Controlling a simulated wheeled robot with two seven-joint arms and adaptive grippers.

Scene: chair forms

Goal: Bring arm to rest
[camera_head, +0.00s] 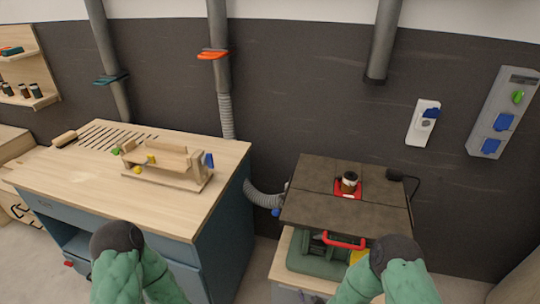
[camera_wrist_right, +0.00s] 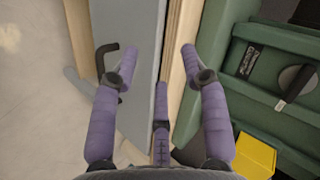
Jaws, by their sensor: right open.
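My right arm (camera_head: 388,270) enters the head view at the bottom right, its green sleeve and dark joint showing in front of the machine stand. In the right wrist view, my right gripper (camera_wrist_right: 160,65) has its purple fingers spread apart with nothing between them. It is above the edge of a grey panel with a wooden border, beside a green machine body (camera_wrist_right: 250,85). My left arm (camera_head: 125,262) shows at the bottom left of the head view, in front of the workbench. My left gripper is out of view.
A wooden-topped workbench (camera_head: 85,175) with a wooden jig (camera_head: 168,165) stands at left. A dark-topped router table (camera_head: 330,205) with a red handle (camera_head: 344,241) stands at right. A grey hose (camera_head: 262,198) lies between them. Wall sockets (camera_head: 503,112) are at right.

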